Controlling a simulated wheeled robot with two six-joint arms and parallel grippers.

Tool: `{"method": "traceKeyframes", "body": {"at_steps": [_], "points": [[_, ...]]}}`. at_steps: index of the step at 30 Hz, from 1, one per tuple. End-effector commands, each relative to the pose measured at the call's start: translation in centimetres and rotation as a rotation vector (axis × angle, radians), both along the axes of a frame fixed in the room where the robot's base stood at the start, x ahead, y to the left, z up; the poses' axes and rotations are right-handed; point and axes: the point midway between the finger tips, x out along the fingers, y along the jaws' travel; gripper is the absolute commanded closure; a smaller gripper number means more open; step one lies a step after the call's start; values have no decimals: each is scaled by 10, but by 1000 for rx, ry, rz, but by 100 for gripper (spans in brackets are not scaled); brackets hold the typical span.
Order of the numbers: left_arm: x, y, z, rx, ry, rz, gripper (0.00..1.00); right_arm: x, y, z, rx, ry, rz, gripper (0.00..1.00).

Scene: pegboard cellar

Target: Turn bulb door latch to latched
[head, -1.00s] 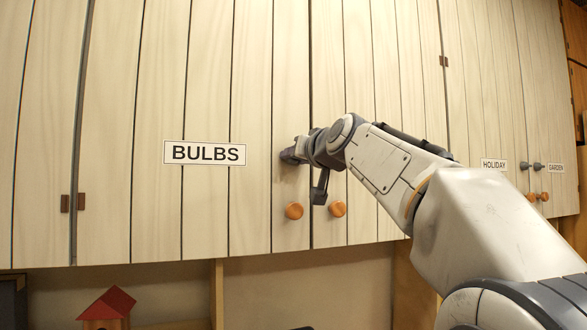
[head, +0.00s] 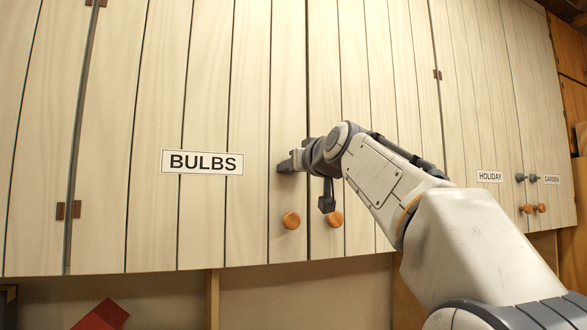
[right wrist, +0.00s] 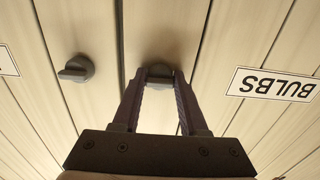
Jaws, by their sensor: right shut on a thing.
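The door with the BULBS sign (head: 202,162) is a pale wood-plank cupboard door, standing shut in line with its neighbour. My right gripper (head: 287,165) is at the bulb door near its right edge, to the right of the sign. In the right wrist view, which is upside down, its two fingers are shut on a small dark latch knob (right wrist: 160,71) on the door. The fingers hide most of that latch, so its turn angle cannot be told. My left gripper is not in view.
A similar dark latch (right wrist: 75,70) sits on the neighbouring door, across the gap. Orange round knobs (head: 291,221) are below my gripper. HOLIDAY (head: 490,176) and GARDEN doors are further right. A red-roofed object (head: 101,315) stands below the cupboard.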

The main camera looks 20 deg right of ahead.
Motion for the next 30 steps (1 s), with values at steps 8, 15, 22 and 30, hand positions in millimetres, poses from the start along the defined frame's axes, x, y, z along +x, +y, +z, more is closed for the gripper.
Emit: {"method": "traceKeyframes", "body": {"at_steps": [8, 15, 22, 30], "points": [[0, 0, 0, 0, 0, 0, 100, 0, 0, 1, -1, -1, -1, 30], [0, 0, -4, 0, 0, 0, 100, -6, 0, -1, -1, -2, -1, 30], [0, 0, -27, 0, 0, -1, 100, -46, -2, -4, -1, -5, -2, 30], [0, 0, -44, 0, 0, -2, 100, -92, -4, -2, -1, -3, -3, 30]]}}
